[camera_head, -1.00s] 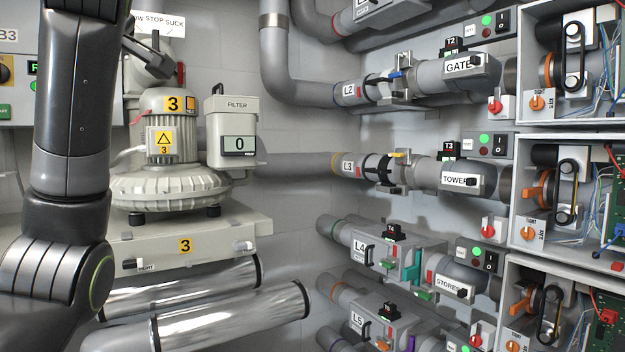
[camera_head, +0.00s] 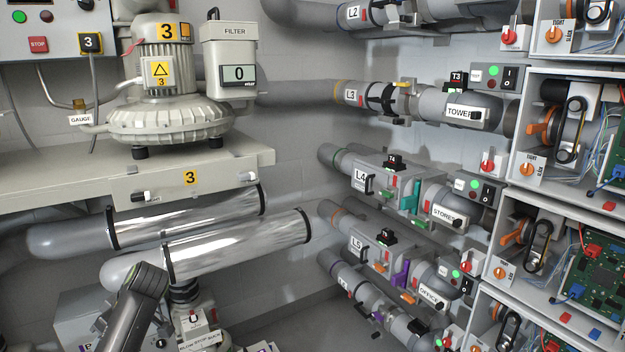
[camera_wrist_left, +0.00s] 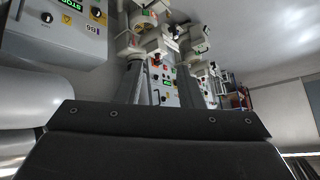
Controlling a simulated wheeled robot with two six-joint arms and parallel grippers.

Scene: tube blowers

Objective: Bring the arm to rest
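My left arm (camera_head: 138,300) shows as a dark link at the bottom left of the head view, below the shiny tubes. Its gripper is outside the head view. In the left wrist view my left gripper (camera_wrist_left: 158,65) shows two grey fingers standing apart beyond a dark bolted plate, with nothing visible between them up close. Control boxes and machines lie beyond the fingers. My right arm and gripper are in neither view.
Blower 3 (camera_head: 165,110) and a filter unit (camera_head: 230,70) stand on a bench (camera_head: 80,181). Shiny tubes (camera_head: 240,245) run below it. Pipes with valves (camera_head: 385,180) and open electrical boxes (camera_head: 560,160) fill the right. Some bare floor (camera_head: 290,325) shows at bottom centre.

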